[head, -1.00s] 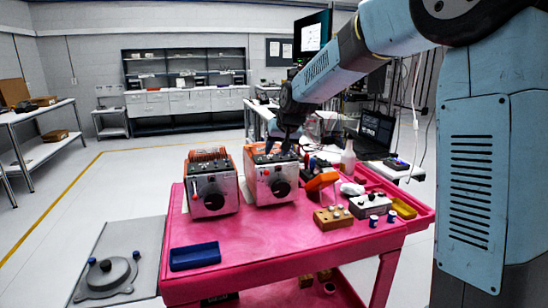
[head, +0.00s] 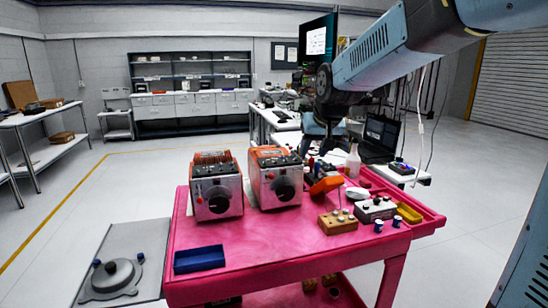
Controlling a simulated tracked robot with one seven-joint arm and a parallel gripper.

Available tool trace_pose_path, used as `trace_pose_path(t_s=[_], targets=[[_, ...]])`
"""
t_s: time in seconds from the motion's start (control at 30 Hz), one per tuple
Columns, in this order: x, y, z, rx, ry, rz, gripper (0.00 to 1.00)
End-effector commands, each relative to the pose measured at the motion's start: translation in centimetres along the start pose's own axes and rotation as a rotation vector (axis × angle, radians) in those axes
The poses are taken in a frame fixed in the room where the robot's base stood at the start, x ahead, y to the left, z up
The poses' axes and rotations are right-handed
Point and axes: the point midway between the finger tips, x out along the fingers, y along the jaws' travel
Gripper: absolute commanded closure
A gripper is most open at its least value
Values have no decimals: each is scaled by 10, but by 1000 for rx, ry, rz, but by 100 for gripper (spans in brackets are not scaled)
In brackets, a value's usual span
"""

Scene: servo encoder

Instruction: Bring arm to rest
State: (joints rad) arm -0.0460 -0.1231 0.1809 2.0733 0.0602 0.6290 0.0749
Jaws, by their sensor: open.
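My arm reaches in from the upper right in the head view. My gripper (head: 324,142) hangs above the back right part of the pink cart (head: 250,240). It is small and dark there, but its jaws are open. I see nothing held in it. Two metal boxes with black dials and orange tops, the left box (head: 216,190) and the right box (head: 276,180), stand upright on the cart. My gripper is to the right of the right box and apart from it.
A blue tray (head: 199,259) lies at the cart's front left. A wooden block (head: 338,222), a grey switch box (head: 375,209), a yellow tray (head: 409,213) and a spray bottle (head: 353,161) crowd the right side. A laptop (head: 381,135) is behind. The cart's front middle is clear.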

Motion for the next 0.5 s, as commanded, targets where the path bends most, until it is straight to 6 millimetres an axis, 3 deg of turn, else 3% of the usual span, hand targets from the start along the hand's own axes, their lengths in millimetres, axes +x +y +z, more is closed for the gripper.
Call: trace_pose_path(t_s=[0.2, 0.5], targets=[[-52, 30, 57, 13, -8, 54, 55], [-104, 64, 144, 43, -30, 106, 55]])
